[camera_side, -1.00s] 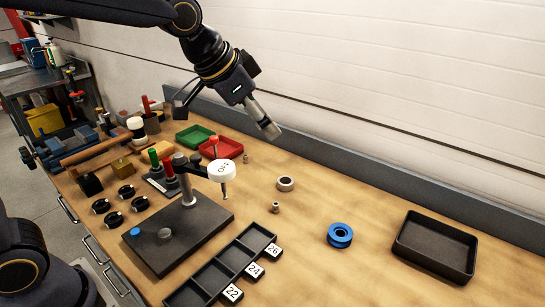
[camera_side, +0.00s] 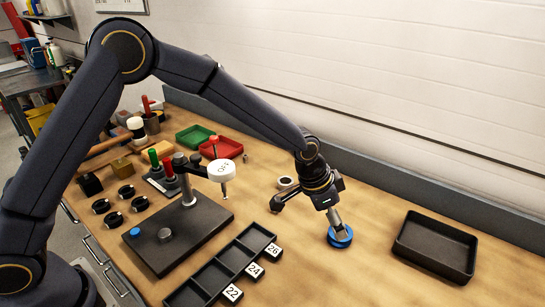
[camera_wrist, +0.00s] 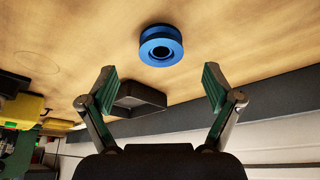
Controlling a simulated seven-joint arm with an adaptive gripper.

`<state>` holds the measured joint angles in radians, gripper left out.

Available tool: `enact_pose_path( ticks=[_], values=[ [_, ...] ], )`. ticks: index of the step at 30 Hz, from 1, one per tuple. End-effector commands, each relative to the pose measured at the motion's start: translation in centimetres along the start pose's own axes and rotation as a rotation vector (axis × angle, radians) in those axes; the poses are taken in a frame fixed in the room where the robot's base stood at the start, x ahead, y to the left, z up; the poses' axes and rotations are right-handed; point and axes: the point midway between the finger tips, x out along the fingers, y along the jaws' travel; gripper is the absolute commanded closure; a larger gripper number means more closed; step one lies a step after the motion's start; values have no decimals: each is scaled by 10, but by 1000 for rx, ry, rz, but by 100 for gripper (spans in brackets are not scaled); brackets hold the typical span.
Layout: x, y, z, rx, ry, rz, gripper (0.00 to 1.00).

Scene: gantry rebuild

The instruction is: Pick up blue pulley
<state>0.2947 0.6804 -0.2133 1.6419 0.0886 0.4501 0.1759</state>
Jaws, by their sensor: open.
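The blue pulley (camera_side: 341,238) is a grooved disc with a centre hole, lying flat on the wooden bench. In the side view my gripper (camera_side: 339,228) is over it, pointing down and hiding part of its top. In the wrist view the pulley (camera_wrist: 161,45) is in full view beyond the open fingertips of my gripper (camera_wrist: 158,78), roughly centred between them. The fingers are wide apart with nothing between them. The side view does not clearly show the gap between the fingertips and the pulley.
A black tray (camera_side: 436,245) stands to the right of the pulley. A numbered black compartment rack (camera_side: 225,268) and a press stand with a white OFF head (camera_side: 221,171) are to the left. A steel ring (camera_side: 285,183) lies behind. Bare bench surrounds the pulley.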

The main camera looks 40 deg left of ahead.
Motion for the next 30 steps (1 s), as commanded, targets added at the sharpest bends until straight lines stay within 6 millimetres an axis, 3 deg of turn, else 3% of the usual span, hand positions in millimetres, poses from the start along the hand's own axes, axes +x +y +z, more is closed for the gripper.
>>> enact_pose_path(
  ticks=[5, 15, 23, 30],
  values=[
    [13, 0, 0, 0, 1, -1, 10],
    [58, -2, -4, 1, 1, -1, 10],
    [60, -2, -5, 0, 2, -1, 10],
    [60, -2, -5, 0, 1, -1, 35]
  ],
)
